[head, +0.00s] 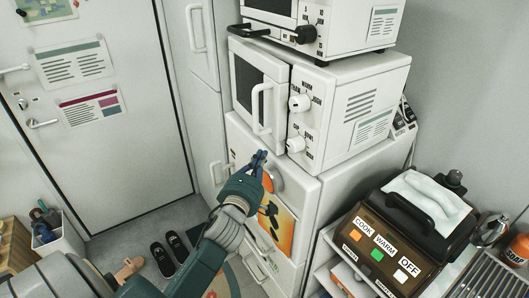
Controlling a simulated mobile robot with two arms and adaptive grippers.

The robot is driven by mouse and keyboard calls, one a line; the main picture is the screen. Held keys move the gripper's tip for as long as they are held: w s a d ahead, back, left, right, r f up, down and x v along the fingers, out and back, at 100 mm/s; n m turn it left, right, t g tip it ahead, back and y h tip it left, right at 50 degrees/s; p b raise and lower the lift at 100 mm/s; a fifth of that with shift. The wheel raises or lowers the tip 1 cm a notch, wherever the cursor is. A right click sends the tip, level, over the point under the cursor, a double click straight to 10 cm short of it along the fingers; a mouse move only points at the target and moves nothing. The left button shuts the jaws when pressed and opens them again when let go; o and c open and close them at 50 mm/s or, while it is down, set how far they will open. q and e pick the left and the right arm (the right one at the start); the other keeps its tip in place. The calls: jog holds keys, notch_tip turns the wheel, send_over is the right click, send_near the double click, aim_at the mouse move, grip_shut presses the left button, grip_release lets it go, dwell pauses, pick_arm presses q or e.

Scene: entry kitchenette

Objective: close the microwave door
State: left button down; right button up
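The white microwave (345,95) stands on the white fridge in the head view. Its door (245,84) has a dark window and a white vertical handle (262,108), with two knobs on the panel to the right. My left gripper (258,160) is just below the door's lower edge in the picture, in front of the fridge. Its blue fingers look close together, but their opening is unclear. It holds nothing that I can see. My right gripper is out of view.
A white toaster oven (330,25) sits on top of the microwave. The fridge front (236,140) carries pictures. A brown grill (385,245) with labelled buttons stands at the right. Black shoes (168,256) lie on the floor near the door (125,150) at the left.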

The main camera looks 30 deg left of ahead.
pick_arm(q)
jog(key=shift+w+d, duration=0.4)
jog(key=shift+w, duration=0.2)
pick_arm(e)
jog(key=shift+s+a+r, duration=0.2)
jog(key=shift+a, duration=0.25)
pick_arm(q)
jog(key=shift+a, duration=0.1)
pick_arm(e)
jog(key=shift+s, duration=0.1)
